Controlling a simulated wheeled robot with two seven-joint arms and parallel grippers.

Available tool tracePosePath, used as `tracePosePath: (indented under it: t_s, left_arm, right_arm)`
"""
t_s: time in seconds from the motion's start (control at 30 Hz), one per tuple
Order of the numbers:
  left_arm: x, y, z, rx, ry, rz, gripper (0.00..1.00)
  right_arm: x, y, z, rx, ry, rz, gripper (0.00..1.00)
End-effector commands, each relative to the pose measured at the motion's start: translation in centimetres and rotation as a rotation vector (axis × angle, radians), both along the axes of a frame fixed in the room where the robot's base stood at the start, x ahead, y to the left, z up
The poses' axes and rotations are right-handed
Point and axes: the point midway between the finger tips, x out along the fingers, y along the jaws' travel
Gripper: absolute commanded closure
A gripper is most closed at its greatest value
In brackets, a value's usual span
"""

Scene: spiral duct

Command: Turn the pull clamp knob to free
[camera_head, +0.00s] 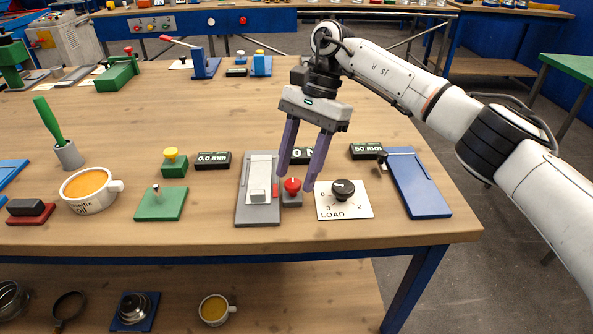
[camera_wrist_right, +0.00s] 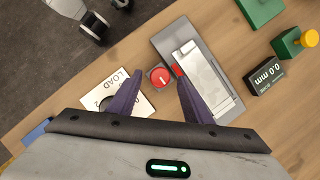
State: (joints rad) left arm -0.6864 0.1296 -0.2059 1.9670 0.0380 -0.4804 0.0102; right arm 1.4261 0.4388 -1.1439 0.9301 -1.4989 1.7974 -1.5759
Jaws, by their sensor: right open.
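A red round knob (camera_head: 292,186) on a small grey block stands beside a grey fixture (camera_head: 244,213) with a pale slide. Right of it, a black dial knob (camera_head: 343,189) sits on a white plate (camera_head: 330,214) marked LOAD. I cannot tell from the labels which one is the pull clamp knob. My right gripper (camera_head: 296,184) points down, open, with purple fingers on either side of the red knob. In the wrist view the red knob (camera_wrist_right: 160,77) shows between the fingertips. Contact cannot be told, and the LOAD plate (camera_wrist_right: 103,90) is partly hidden. My left gripper is not in view.
A blue plate (camera_head: 420,190) with a black knob and a 50 mm display (camera_head: 367,151) stand at the right. Left are a yellow-knobbed green block (camera_head: 174,168), a green plate (camera_head: 161,204) and a full cup (camera_head: 87,190).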

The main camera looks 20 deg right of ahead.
Motion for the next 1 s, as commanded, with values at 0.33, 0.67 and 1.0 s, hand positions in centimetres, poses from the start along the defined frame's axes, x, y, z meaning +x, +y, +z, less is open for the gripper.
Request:
tracePosePath:
  t_s: [0.33, 0.67, 1.0]
  left_arm:
    - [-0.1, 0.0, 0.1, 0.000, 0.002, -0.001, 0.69]
    - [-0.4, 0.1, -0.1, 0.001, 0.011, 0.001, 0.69]
    - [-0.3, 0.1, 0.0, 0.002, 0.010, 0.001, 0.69]
  right_arm:
    - [1.3, -2.2, 6.3, 0.001, -0.003, -0.002, 0.55]
    - [1.8, -3.1, 8.8, 0.001, -0.001, 0.001, 0.55]
    - [1.8, -3.1, 8.8, 0.000, -0.001, 0.000, 0.55]
